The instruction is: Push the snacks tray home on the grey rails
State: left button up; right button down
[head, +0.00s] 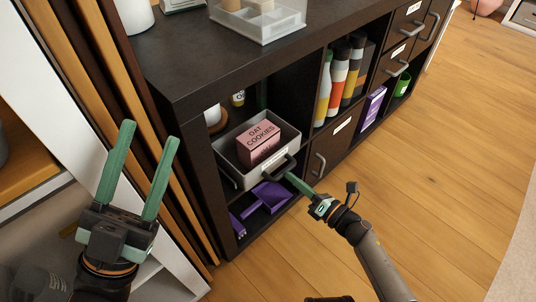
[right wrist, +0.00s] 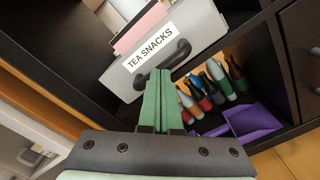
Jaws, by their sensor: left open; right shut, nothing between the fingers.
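The snacks tray (head: 257,180) is a light grey open box in the upper left bay of the dark shelf, with a pink oat cookies box (head: 261,142) inside. Its front appears to stand out of the bay; how far is unclear. The right wrist view shows its front (right wrist: 197,38) with a "TEA SNACKS" label and dark handle (right wrist: 178,57). My right gripper (head: 290,179) is shut and empty, its tips close by the handle; contact is unclear. A thin grey strip beside the tray may be a rail (head: 229,180). My left gripper (head: 150,132) is open and empty, left of the shelf.
Purple bins (head: 272,194) and several bottles (right wrist: 215,80) are below the tray. Cups and a jar (head: 238,98) stand behind it. A closed drawer (head: 334,143) lies to the right. A clear organiser (head: 265,27) sits on top. The wooden floor (head: 440,170) is open at right.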

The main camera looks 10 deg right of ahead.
jog(key=shift+x, duration=1.45)
jog(key=p+v, duration=0.1)
jog(key=v, duration=0.5)
